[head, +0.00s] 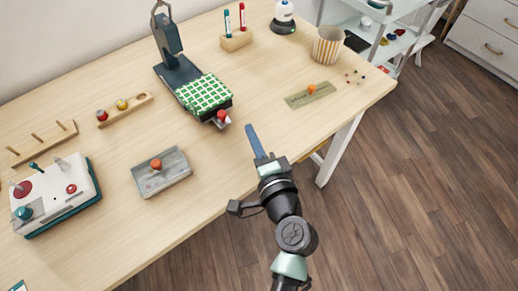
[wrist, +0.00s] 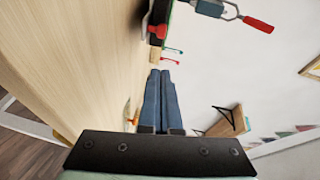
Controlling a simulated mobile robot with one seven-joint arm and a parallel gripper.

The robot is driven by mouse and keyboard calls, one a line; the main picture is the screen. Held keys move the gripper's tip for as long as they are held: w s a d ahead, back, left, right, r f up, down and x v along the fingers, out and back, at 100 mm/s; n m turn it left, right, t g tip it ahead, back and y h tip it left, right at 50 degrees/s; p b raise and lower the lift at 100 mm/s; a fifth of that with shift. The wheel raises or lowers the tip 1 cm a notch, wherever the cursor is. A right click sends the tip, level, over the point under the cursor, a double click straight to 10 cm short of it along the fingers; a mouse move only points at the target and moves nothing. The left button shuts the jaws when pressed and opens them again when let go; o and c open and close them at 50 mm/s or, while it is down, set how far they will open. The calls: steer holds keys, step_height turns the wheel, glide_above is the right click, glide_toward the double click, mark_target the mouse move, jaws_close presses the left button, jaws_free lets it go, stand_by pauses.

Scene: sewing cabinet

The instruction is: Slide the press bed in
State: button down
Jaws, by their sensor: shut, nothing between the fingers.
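The press (head: 172,50) is a dark blue-grey machine standing toward the back of the wooden table. Its bed (head: 205,93) sticks out toward the front, with a green-and-white checked cloth on top and a red knob (head: 221,116) at its front end. My gripper (head: 250,127) is shut and empty, its blue fingers held together just right of and in front of the knob, apart from it. In the wrist view, the fingers (wrist: 161,73) point toward the red knob (wrist: 157,31), and the press's red-handled lever (wrist: 257,24) shows at the top.
A grey block with an orange knob (head: 160,170) and a white control box (head: 60,192) stand to the left. A label plate with an orange knob (head: 310,95) and a striped cup (head: 328,46) are to the right. Bare tabletop lies around the bed's front.

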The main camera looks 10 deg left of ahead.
glide_toward(209, 98)
steer(key=shift+w+d+f, duration=0.3)
steer(key=shift+w+d, duration=0.25)
steer(key=shift+d, duration=0.05)
steer(key=shift+w+d+f, duration=0.3)
steer(key=shift+w+d, duration=0.25)
steer(key=shift+d, duration=0.05)
steer(key=w+a, duration=0.1)
steer(key=a, duration=0.1)
steer(key=w+a, duration=0.4)
steer(key=a, duration=0.1)
steer(key=shift+w, duration=0.15)
steer(key=shift+w+a, duration=0.15)
steer(key=shift+a, duration=0.05)
